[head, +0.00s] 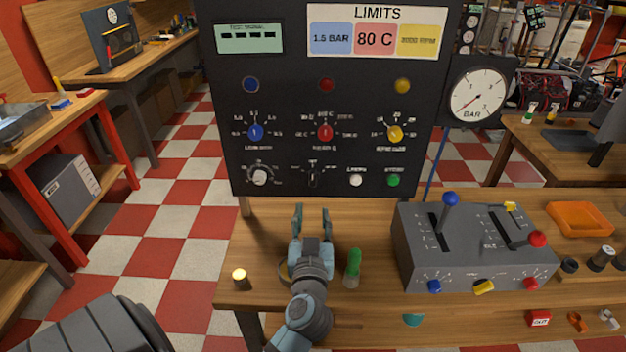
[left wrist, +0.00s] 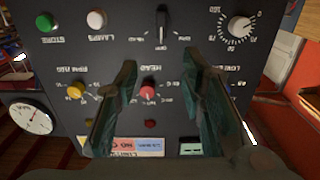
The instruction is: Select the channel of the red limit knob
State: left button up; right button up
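The red limit knob (head: 325,132) is in the middle of a row on the upright black panel (head: 290,93), between the blue knob (head: 255,131) and the yellow knob (head: 395,133). Small markings ring it, too blurred to read surely. The LIMITS sign (head: 377,13) shows 1.5 BAR, 80 C and 2000 or 3000 RPM. A black selector (head: 313,178) sits below the red knob. My left gripper (head: 312,211) is open and empty, low in front of the panel. In the left wrist view, inverted, the red knob (left wrist: 147,90) shows between the spread fingers (left wrist: 161,68), apart from them. My right gripper is out of view.
A white dial (head: 259,177), a white button (head: 356,180) and a green button (head: 393,180) flank the selector. On the bench stand a green-topped object (head: 352,268), a small yellow-topped cylinder (head: 240,279) and a grey lever box (head: 470,245). A pressure gauge (head: 479,94) hangs right of the panel.

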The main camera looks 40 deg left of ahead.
aim_at(312, 175)
pick_arm(q)
jog(key=p+x, duration=0.1)
jog(key=x, duration=1.3)
jog(key=shift+a, duration=0.1)
jog(key=shift+s, duration=0.1)
grip_shut()
